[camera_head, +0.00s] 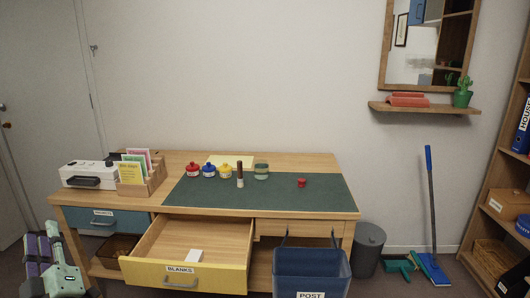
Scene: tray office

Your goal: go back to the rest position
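Mint-green and purple parts of my arm, with what looks like my gripper (50,262), show at the lower left corner. They are in front of the desk's left end and cut off by the bottom edge. I cannot make out the fingertips or whether they are apart. No object can be seen held there. The wooden desk (300,163) stands to the right of it.
The open drawer juts forward. A blue POST bin (312,272) stands right of it, then a grey bin (368,250). A green mat (270,195) holds inks, stamp and small pots. A broom (431,200) leans on the wall; a bookshelf (500,170) stands far right.

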